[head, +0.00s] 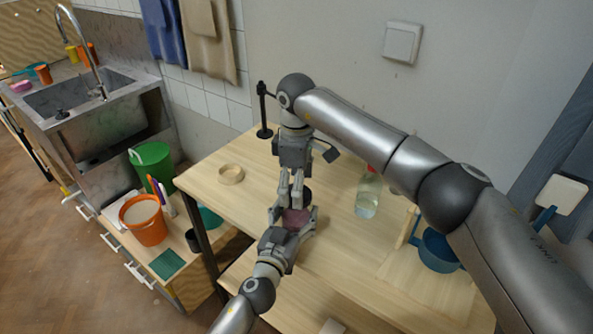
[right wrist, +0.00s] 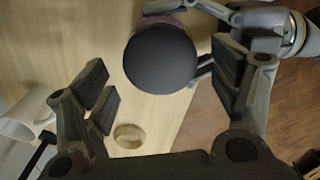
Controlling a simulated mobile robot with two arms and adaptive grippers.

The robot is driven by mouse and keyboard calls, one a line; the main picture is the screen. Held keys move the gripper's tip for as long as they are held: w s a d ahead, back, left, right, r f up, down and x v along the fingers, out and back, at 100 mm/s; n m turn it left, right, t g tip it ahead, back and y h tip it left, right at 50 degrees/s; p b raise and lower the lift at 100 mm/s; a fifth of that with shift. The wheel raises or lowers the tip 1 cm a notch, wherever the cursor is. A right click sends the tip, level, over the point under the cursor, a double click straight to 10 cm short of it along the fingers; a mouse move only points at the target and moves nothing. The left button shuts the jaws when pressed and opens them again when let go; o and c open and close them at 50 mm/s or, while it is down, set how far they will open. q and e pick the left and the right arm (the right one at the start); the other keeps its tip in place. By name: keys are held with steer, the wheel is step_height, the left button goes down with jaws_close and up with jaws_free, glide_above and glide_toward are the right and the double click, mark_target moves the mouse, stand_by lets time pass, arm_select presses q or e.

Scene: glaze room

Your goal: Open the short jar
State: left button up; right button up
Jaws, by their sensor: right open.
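The short jar has a mauve body (head: 295,219) and a black round lid (right wrist: 160,60). It stands near the front edge of the wooden table (head: 335,245), and the lid is on it. My left gripper (head: 293,217) has its fingers on both sides of the jar's body and looks shut on it; it also shows in the right wrist view (right wrist: 190,40). My right gripper (head: 297,197) points down above the jar. In the right wrist view its fingers (right wrist: 165,90) are wide apart, with the lid beyond and between them, and they look clear of it.
A clear bottle with a red cap (head: 367,195) stands right of the jar. A black stand (head: 264,115) is at the back. A blue pot (head: 438,252) is at the right. An orange bucket (head: 143,222) is on the lower cabinet.

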steer(key=shift+f, duration=0.85)
steer(key=shift+c, duration=0.5)
